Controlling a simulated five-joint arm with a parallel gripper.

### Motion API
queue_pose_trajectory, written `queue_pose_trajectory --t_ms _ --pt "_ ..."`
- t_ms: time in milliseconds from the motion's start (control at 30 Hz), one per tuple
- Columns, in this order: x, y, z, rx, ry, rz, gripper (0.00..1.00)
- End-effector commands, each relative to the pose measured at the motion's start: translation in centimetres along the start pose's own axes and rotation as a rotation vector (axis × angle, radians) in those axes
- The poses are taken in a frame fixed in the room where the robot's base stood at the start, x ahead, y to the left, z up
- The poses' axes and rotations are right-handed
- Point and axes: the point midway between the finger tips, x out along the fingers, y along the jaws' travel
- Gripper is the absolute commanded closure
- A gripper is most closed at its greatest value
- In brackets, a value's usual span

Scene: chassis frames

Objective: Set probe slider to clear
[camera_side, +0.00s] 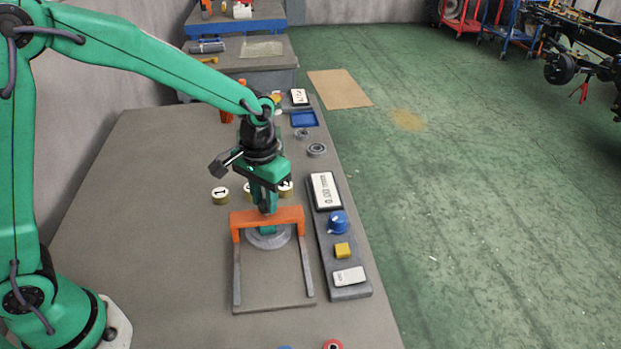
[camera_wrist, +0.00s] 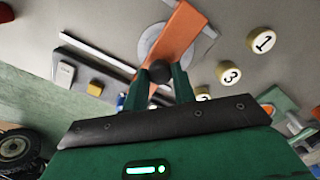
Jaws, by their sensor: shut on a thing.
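The probe slider is an orange bridge (camera_side: 290,216) across two grey rails (camera_side: 306,262). It stands at the far end of the rails, over a round grey disc (camera_side: 268,240). In the wrist view the orange bridge (camera_wrist: 182,35) runs up from my fingers. My gripper (camera_side: 266,208) is over the bridge, pointing down. In the wrist view its green fingers (camera_wrist: 160,76) are shut on a round dark knob (camera_wrist: 160,70) on the slider. The side view mostly hides the knob behind the fingers.
Right of the rails is a grey panel (camera_side: 325,238) with a display (camera_side: 325,190), blue knob (camera_side: 338,222), yellow button (camera_side: 342,250) and white switch (camera_side: 348,276). Numbered discs, including disc 1 (camera_side: 220,196), stand behind the slider. The bench left of the rails is clear.

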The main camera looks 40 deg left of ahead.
Motion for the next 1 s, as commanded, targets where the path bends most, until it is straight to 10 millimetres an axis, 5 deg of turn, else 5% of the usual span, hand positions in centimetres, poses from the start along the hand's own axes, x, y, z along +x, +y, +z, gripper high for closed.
queue_pose_trajectory --t_ms 600,1000 --pt "-0.2 7.7 7.4 0.007 0.007 0.003 1.0" --pt "-0.2 8.8 8.6 0.005 0.006 0.003 1.0"
